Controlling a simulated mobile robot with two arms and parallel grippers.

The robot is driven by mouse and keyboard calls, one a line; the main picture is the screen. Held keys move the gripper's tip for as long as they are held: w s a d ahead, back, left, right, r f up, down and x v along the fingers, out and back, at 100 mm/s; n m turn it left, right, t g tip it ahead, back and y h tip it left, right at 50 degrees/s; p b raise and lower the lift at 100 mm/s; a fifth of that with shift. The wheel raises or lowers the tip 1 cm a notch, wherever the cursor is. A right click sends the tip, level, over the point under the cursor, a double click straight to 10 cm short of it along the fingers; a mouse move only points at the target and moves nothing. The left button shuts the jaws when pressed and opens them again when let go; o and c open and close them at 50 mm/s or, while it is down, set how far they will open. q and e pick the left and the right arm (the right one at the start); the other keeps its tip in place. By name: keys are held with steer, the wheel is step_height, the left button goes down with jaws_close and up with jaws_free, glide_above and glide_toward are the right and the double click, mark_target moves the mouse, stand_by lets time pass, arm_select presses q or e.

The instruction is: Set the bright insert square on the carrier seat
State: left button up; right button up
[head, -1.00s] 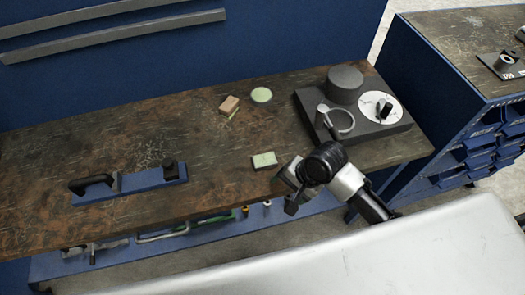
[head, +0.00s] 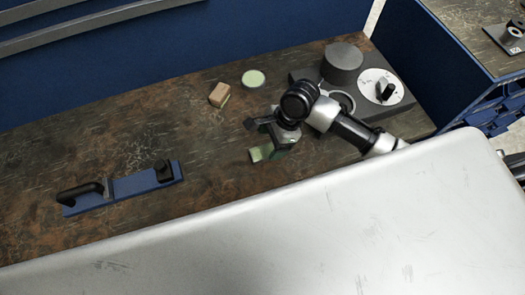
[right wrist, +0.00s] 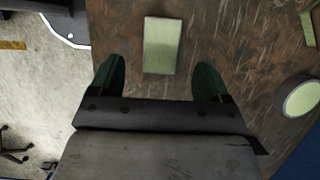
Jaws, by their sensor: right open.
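The bright insert seems to be a pale green rectangular block (right wrist: 160,45), lying flat on the bench in the right wrist view. My right gripper (head: 256,138) is open above the bench. In the right wrist view its green-padded fingers (right wrist: 160,66) stand on either side of the block's near end, with clear gaps. In the head view the gripper largely hides the block. I cannot tell for sure which part is the carrier seat; a dark base plate (head: 374,134) at the right bears a ring (head: 345,100), partly hidden by my arm. My left gripper is not in view.
A brown block with a pale side (head: 219,94) and a pale green disc (head: 253,78) lie behind my gripper. The base plate also bears a grey cylinder (head: 342,62) and a white dial (head: 380,86). A blue bar with a black handle (head: 122,189) lies left; bench between is clear.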

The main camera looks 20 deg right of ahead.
mark_target(263, 151)
steer(key=x, duration=0.4)
steer(key=shift+w+f+p, duration=0.1)
steer(key=shift+f+p, duration=0.15)
steer(key=shift+p, duration=0.15)
steer(key=shift+a+f, duration=0.15)
steer(key=shift+f, duration=0.15)
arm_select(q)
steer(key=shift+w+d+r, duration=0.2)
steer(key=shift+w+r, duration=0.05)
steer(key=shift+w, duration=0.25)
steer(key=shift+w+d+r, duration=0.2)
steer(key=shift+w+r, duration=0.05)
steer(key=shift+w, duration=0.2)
arm_select(e)
steer(key=shift+c, duration=0.4)
steer(key=c, duration=1.2)
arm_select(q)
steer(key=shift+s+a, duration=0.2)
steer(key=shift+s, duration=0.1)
arm_select(e)
jaws_close()
steer(key=shift+w+r, duration=0.1)
steer(key=shift+r, duration=0.05)
